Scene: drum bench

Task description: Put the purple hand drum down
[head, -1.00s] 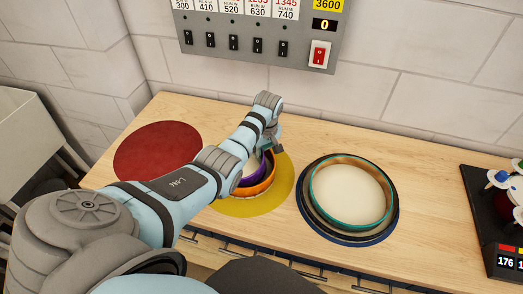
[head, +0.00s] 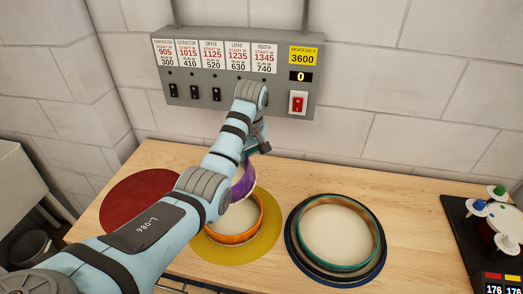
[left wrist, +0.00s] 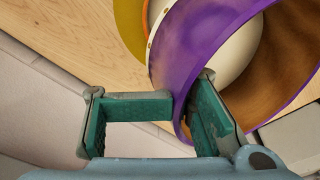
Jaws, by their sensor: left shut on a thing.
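The purple hand drum (head: 244,184) is held tilted above the orange drum (head: 235,239), partly hidden behind my left arm in the head view. My left gripper (head: 250,158) is shut on its rim. In the left wrist view the purple drum's shell (left wrist: 190,55) lies against the finger on the right, and its brown inside and pale skin show. The orange drum stands on the yellow round mat (head: 269,230). My right gripper is not in view.
A red round mat (head: 128,203) at the left is bare where it shows. A teal-rimmed drum (head: 335,235) sits on a blue round mat (head: 300,272) at the right. A switch panel (head: 235,101) hangs on the wall behind. A black stand (head: 462,230) is far right.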

